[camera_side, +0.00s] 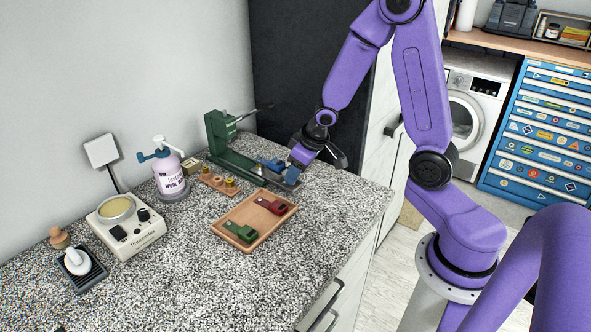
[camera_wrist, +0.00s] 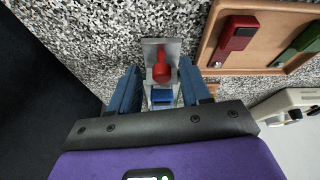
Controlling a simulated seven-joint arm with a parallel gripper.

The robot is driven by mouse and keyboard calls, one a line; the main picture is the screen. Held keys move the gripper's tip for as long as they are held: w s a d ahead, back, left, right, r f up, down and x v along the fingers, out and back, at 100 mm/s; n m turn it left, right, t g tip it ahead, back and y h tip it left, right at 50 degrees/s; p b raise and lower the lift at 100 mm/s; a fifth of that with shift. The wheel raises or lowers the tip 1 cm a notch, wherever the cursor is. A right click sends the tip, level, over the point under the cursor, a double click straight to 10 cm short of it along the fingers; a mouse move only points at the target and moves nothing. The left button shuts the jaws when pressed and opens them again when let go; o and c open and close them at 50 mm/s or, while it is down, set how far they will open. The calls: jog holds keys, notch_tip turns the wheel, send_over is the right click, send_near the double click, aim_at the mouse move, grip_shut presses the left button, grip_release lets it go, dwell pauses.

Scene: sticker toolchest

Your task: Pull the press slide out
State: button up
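The green press (camera_side: 222,143) stands on the counter near the wall, its long base reaching toward my gripper. In the wrist view, a grey metal plate, seemingly the press slide (camera_wrist: 148,48), bears a red knob (camera_wrist: 162,70) and a small blue block (camera_wrist: 162,96). My gripper (camera_wrist: 160,72) points down over the slide, with its blue fingers apart on either side of the red knob. Gaps show between the knob and both fingers. In the side view, my gripper (camera_side: 272,165) is at the front end of the press and partly hides the slide.
A wooden tray (camera_side: 231,216) with a green piece (camera_side: 241,232) and a red piece (camera_side: 270,206) lies in front of the press. The front right counter is clear.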

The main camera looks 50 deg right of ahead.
jog(key=shift+r, duration=0.15)
jog(key=shift+r, duration=0.5)
jog(key=shift+s+a+r, duration=0.1)
jog(key=shift+s+r, duration=0.3)
jog(key=shift+r, duration=0.15)
jog(key=v, duration=0.9)
jog(key=shift+s+r, duration=0.2)
jog(key=s+a+n+g, duration=0.1)
jog(key=s+a+n, duration=0.2)
jog(key=s, duration=0.4)
jog(key=s+a+f+n+g, duration=0.1)
jog(key=s+a+n, duration=0.3)
jog(key=s, duration=0.3)
jog(key=s+a+n+g, duration=0.2)
jog(key=s+a+n, duration=0.1)
jog(key=s, duration=0.4)
jog(key=shift+s+a+f+n, duration=0.15)
jog(key=shift+s+a+n, duration=0.15)
jog(key=shift+a, duration=0.35)
